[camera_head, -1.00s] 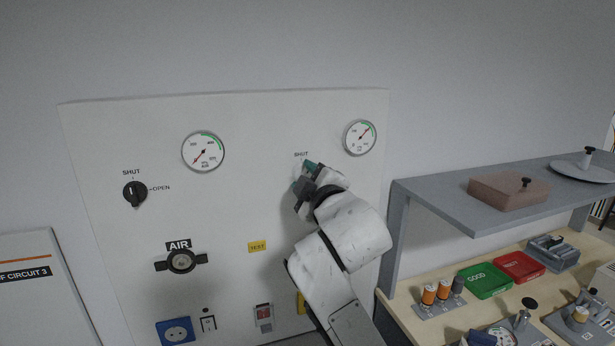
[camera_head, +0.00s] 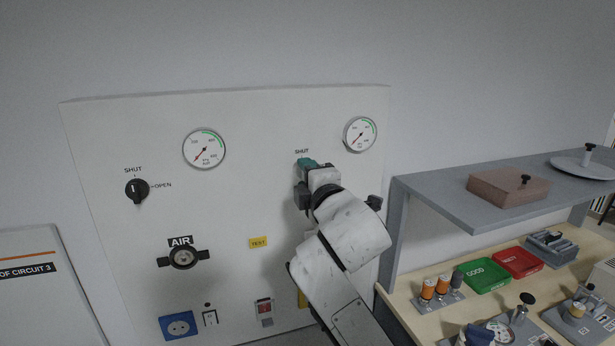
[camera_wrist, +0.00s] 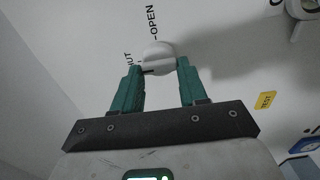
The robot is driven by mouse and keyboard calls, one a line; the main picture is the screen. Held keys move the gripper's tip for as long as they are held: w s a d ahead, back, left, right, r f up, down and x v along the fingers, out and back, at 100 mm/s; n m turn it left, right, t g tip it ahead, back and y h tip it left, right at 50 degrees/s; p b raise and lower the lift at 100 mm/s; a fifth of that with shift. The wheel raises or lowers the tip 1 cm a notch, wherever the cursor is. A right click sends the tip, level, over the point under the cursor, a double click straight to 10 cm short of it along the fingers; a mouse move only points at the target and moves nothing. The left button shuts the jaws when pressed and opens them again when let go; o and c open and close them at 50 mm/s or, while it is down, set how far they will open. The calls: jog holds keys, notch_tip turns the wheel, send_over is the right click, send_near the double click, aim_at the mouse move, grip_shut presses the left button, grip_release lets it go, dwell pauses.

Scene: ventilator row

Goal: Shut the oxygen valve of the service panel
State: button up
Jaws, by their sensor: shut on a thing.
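The service panel (camera_head: 230,220) carries a white round valve knob (camera_wrist: 158,56) in the wrist view, with OPEN and SHUT lettering beside it. A dark mark on the knob points toward the SHUT lettering. My gripper (camera_wrist: 158,68) is shut on the knob, with a green finger on each side. In the head view my gripper (camera_head: 307,163) is at the panel just below a SHUT label (camera_head: 302,152), and hides the knob. The gauge (camera_head: 360,134) to its upper right has its red needle pointing down-left.
A black valve knob (camera_head: 137,190) and another gauge (camera_head: 204,149) are on the panel's left. An AIR outlet (camera_head: 183,257) is below them. A grey shelf (camera_head: 450,205) over a workbench stands close to the right of my arm.

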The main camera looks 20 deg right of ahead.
jog(key=shift+a+f, duration=0.1)
jog(key=shift+a, duration=0.05)
jog(key=o, duration=1.1)
jog(key=shift+c, duration=0.2)
jog(key=shift+s, duration=0.1)
jog(key=s+b, duration=0.3)
jog(key=s, duration=0.7)
jog(key=shift+s, duration=0.3)
